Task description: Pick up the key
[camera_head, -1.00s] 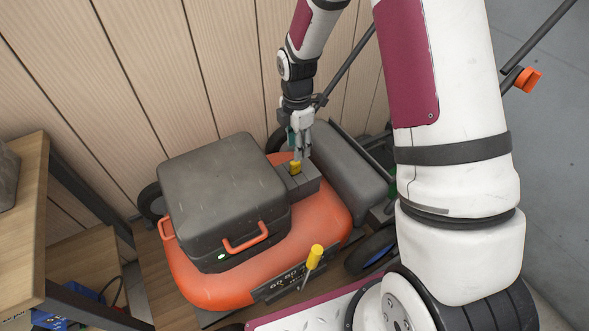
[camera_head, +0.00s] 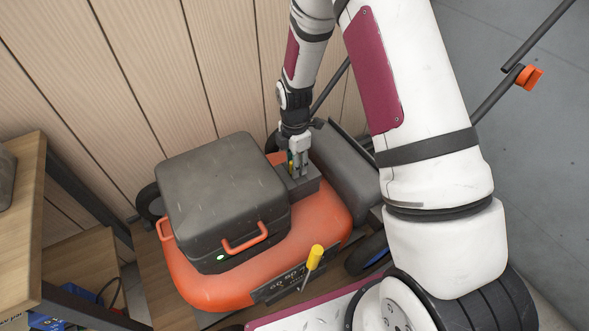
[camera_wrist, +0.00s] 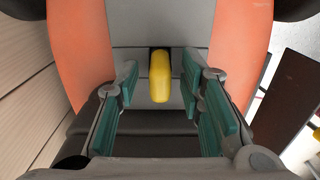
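The key appears to be the small yellow piece (camera_wrist: 160,76) standing in a grey block (camera_head: 306,185) on top of the orange mower (camera_head: 325,220). In the wrist view it lies between the teal finger pads of my gripper (camera_wrist: 160,84), with a gap on each side. In the head view my gripper (camera_head: 298,170) points down at the grey block, and its fingers hide most of the key. My gripper is open and holds nothing.
A dark grey case-like cover (camera_head: 222,190) with an orange handle sits on the mower to the left. A yellow-handled tool (camera_head: 315,257) stands at the mower's front. Wooden shelving (camera_head: 25,230) is at the left; a plank wall (camera_head: 150,70) rises behind.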

